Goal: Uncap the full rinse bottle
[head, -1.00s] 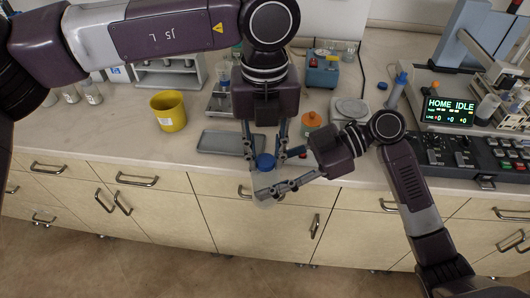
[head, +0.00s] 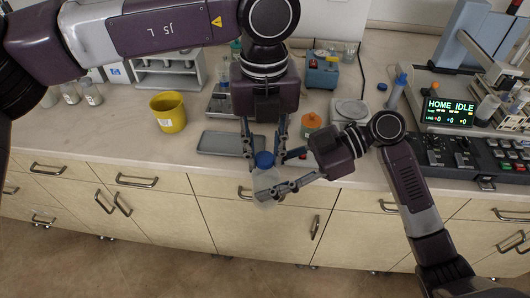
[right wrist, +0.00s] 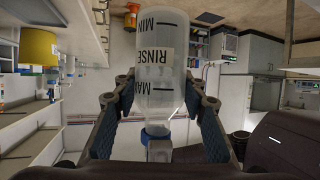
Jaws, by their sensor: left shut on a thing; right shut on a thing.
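The rinse bottle is clear, with a label and MIN/MAX marks, in the right wrist view (right wrist: 160,85). In the head view the bottle (head: 264,183) hangs in front of the counter edge, its blue cap (head: 264,160) uppermost. My right gripper (head: 272,190) is shut around the bottle's body from the right. My left gripper (head: 264,163) comes from above, its fingers shut on either side of the cap. The blue cap also shows at the bottle's neck in the right wrist view (right wrist: 156,133). Whether the cap has parted from the neck, I cannot tell.
A grey tray (head: 215,143) lies behind the grippers at the counter's front. A yellow beaker (head: 168,112) stands left, an orange-topped jar (head: 311,122) and a pale device (head: 349,111) right. The spectrometer controls (head: 480,150) fill the far right. Open floor lies in front.

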